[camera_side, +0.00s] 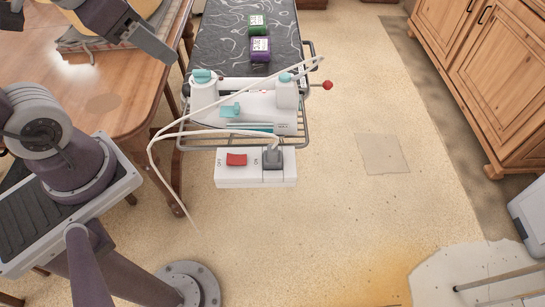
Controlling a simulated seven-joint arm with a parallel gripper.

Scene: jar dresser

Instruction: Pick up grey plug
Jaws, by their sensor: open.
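The grey plug (272,156) sits upright in the right part of a white socket box (228,182), and a pale cable runs by it. The box has a red switch (236,160) on its left part, with "OFF" lettering beside it. My gripper (150,42) is at the upper left, above the wooden table's edge, well away from the plug to its upper left. It is open and holds nothing that I can see. Its fingers are small and hard to make out.
A wire rack (302,135) behind the box carries a white appliance with teal parts (245,110). A long white cable (150,155) loops left. Green (258,25) and purple (260,49) boxes stand on the dark marbled top. Open floor lies right; wooden cabinets (490,75) stand beyond.

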